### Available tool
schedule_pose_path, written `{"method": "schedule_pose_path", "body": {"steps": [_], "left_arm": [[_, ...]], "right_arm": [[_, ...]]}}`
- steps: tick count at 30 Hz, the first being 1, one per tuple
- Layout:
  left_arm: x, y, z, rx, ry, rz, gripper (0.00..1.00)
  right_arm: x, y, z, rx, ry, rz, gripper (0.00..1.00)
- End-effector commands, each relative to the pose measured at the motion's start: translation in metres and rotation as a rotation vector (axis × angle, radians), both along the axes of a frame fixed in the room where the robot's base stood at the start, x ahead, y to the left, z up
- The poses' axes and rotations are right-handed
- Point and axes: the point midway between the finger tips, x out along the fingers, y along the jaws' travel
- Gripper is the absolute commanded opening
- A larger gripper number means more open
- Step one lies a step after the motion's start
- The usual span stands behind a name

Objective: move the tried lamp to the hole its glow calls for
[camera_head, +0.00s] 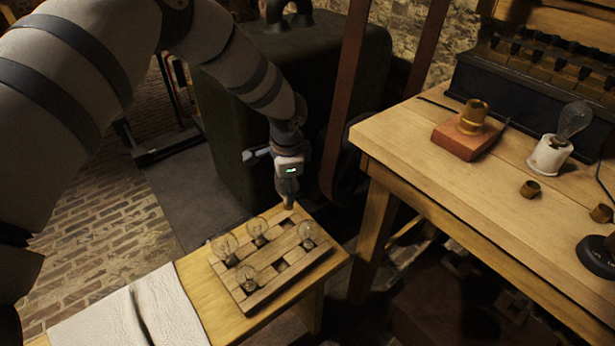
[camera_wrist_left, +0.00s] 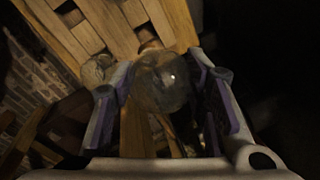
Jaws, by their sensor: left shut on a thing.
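My left gripper (camera_head: 288,203) points down at the far corner of a wooden rack (camera_head: 240,298) with square holes. In the left wrist view, its fingers (camera_wrist_left: 163,95) are shut on a clear glass lamp (camera_wrist_left: 160,82), which looks unlit. The held lamp cannot be made out in the head view, and I cannot tell whether its base is in a hole or above it. Several other clear lamps stand in the rack: a left one (camera_head: 225,246), a back one (camera_head: 257,229), a right one (camera_head: 308,233) and a front one (camera_head: 248,277). My right gripper is out of view.
The rack lies on a small wooden stand (camera_head: 330,270), with a white cloth (camera_head: 130,318) at its left. On the higher workbench (camera_head: 430,180) are a brass socket on a red block (camera_head: 465,138), a bulb in a white holder (camera_head: 549,157) and small brass pieces (camera_head: 530,189).

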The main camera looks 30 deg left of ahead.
Motion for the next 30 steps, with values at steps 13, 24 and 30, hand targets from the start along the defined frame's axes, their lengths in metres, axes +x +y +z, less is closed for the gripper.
{"method": "schedule_pose_path", "body": {"steps": [13, 24, 30], "left_arm": [[0.002, 0.009, -0.041, -0.002, 0.001, -0.024, 0.08], [0.004, 0.009, -0.054, -0.001, -0.007, -0.023, 0.08], [0.003, 0.009, -0.052, -0.001, -0.008, -0.024, 0.08]], "right_arm": [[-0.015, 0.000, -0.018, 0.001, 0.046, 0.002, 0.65], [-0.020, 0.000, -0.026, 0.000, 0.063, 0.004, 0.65], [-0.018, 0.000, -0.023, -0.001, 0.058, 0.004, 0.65]]}}
